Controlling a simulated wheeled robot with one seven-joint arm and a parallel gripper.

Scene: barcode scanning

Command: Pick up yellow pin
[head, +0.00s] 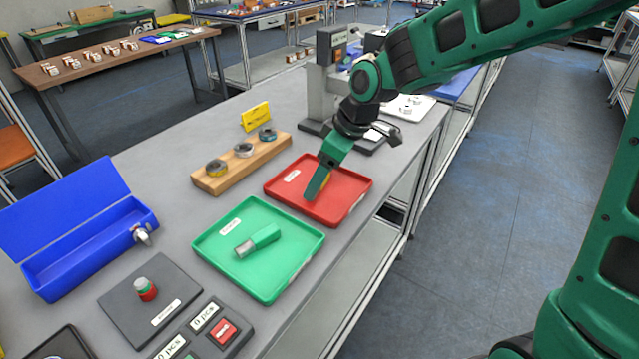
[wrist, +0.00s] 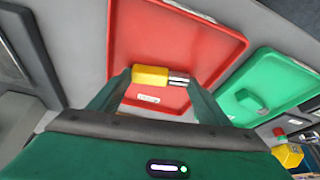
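The yellow pin (wrist: 151,76), a yellow body with a silver metal end, shows in the wrist view over the floor of the red tray (wrist: 214,45). It lies crosswise between my two fingertips, its metal end to the right. My gripper (wrist: 160,80) has its fingers spread apart, one at each end of the pin; I cannot make out firm contact. The rest of the pin is hidden there.
A green tray (head: 213,246) with a green pin (head: 262,240) sits nearer. A wooden block with several rings (head: 240,164) and a yellow sign (head: 255,116) stand left. A blue bin (head: 85,250) and a dark button panel (head: 205,330) are farther left and nearer.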

